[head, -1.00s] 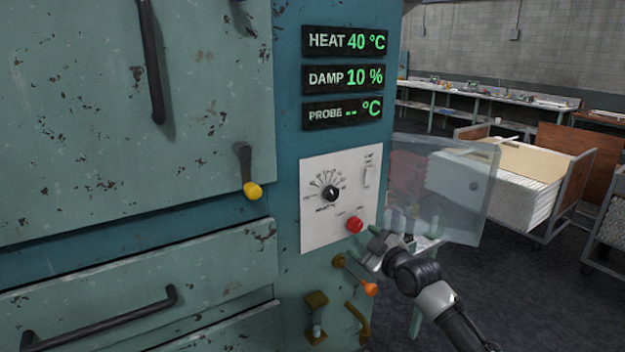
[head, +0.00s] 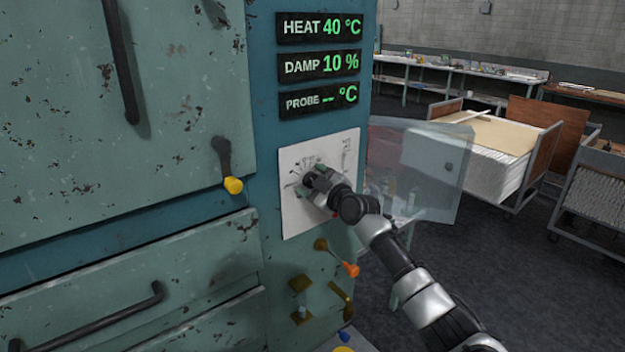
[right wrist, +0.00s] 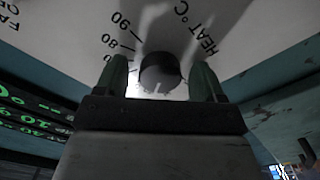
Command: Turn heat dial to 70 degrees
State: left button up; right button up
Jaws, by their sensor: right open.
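The heat dial is a black round knob (right wrist: 160,72) on a white control panel (head: 345,150). In the right wrist view it stands between the two green fingers of my right gripper (right wrist: 165,80), which are open with gaps on both sides. Scale marks including 80 and 90 and the words HEAT °C show beside it. In the head view my right gripper (head: 315,182) is at the panel and hides the knob. The heat display (head: 320,28) reads 40 °C. My left gripper is not in view.
A clear hinged cover (head: 425,165) stands open right of the panel. Below the panel are an orange-tipped lever (head: 350,269) and brass fittings (head: 301,300). A yellow-tipped handle (head: 232,185) is on the cabinet at left. Carts with stacked sheets stand at the right.

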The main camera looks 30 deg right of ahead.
jog(key=shift+w, duration=0.25)
jog(key=c, duration=0.9)
jog(key=shift+m, duration=0.3)
jog(key=m+b, duration=0.1)
jog(key=m, duration=0.1)
jog(key=shift+m, duration=0.3)
jog(key=m+b, duration=0.1)
jog(key=m, duration=0.2)
jog(key=shift+m, duration=0.3)
jog(key=m, duration=0.3)
jog(key=shift+m, duration=0.3)
jog(key=shift+m+p, duration=0.4)
jog(key=shift+m, duration=1.8)
